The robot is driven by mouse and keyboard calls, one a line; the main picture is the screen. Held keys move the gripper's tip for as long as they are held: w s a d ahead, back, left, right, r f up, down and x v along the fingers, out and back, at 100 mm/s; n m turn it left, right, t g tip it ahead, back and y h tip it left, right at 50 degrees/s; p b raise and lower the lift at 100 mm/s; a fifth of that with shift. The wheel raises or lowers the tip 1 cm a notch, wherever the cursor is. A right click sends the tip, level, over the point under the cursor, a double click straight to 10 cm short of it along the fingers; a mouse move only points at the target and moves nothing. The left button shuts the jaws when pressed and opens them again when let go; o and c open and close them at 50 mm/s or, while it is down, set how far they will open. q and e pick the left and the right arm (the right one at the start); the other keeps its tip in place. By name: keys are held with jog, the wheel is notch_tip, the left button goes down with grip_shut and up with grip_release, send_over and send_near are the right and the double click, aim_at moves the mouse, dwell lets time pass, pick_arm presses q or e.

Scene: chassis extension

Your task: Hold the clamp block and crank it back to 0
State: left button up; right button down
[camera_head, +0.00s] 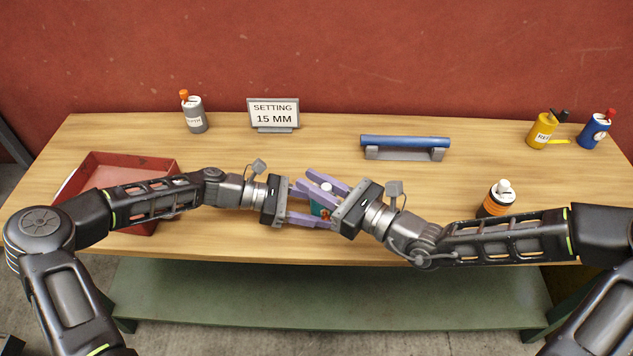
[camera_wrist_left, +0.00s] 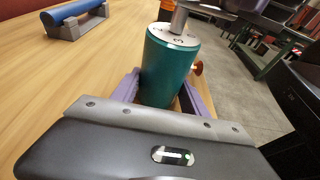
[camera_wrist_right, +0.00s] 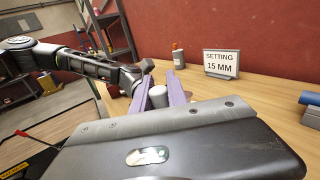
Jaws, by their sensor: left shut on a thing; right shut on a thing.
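The clamp block is a teal cylinder (camera_head: 319,208), mostly hidden between my grippers in the head view. In the left wrist view the teal body (camera_wrist_left: 168,68) stands between the purple fingers, with a white marked dial face (camera_wrist_left: 172,37) and a metal shaft (camera_wrist_left: 179,18) on its top. An orange-brown knob (camera_wrist_left: 197,67) sticks out of its side. My left gripper (camera_head: 309,207) is shut on the teal body. My right gripper (camera_head: 326,188) is shut above it on a pale grey cylindrical part (camera_wrist_right: 158,96), seen between its fingers. The exact dial reading cannot be told.
A sign (camera_head: 273,115) reads "SETTING 15 MM". A red tray (camera_head: 90,175) lies under my left arm. A blue bar on a grey stand (camera_head: 405,145) sits behind my right gripper. Several bottles stand along the back and right.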

pick_arm(q)
jog(key=shift+f, duration=0.1)
pick_arm(e)
jog(key=shift+m+t+h, duration=0.3)
jog(key=shift+t, duration=0.1)
jog(key=c, duration=1.3)
grip_release()
jog(key=shift+d, duration=0.1)
jog(key=v, duration=0.7)
jog(key=shift+s, duration=0.1)
pick_arm(q)
jog(key=o, duration=1.1)
jog(key=shift+c, duration=0.2)
jog(key=shift+a, duration=0.1)
